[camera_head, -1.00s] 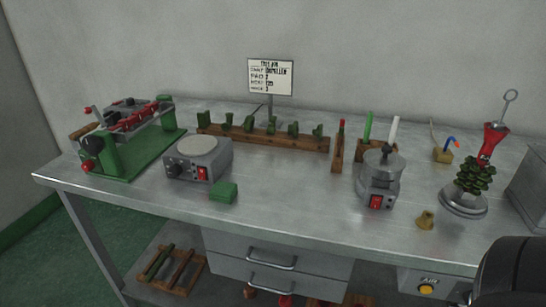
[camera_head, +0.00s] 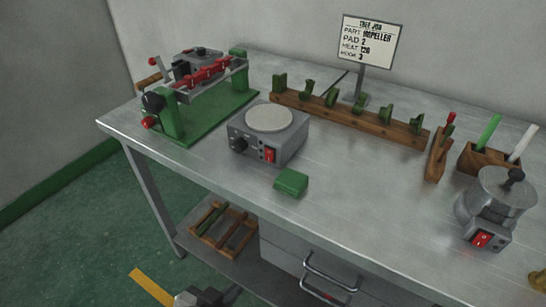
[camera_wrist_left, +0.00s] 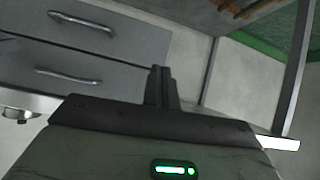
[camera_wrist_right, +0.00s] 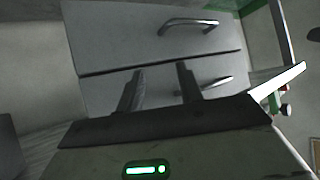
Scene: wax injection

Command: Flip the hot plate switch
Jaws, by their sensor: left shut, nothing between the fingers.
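The hot plate (camera_head: 292,148) is a grey box with a round pale top. It stands on the left half of the steel bench. Its red switch (camera_head: 269,155) is on the front face, right of a black knob (camera_head: 239,144). My left gripper (camera_head: 205,296) shows only in part at the bottom edge of the head view, low in front of the bench and well below the hot plate. In the left wrist view its fingers (camera_wrist_left: 161,88) are together and empty. My right gripper (camera_wrist_right: 158,85) has its fingers apart and empty before the drawers; it is outside the head view.
A green block (camera_head: 291,182) lies just in front of the hot plate. A green-based clamp fixture (camera_head: 205,105) stands left of it. A wooden rack (camera_head: 345,118) runs behind. A metal pot (camera_head: 487,205) with its own red switch stands at right. Drawers (camera_head: 320,280) are below.

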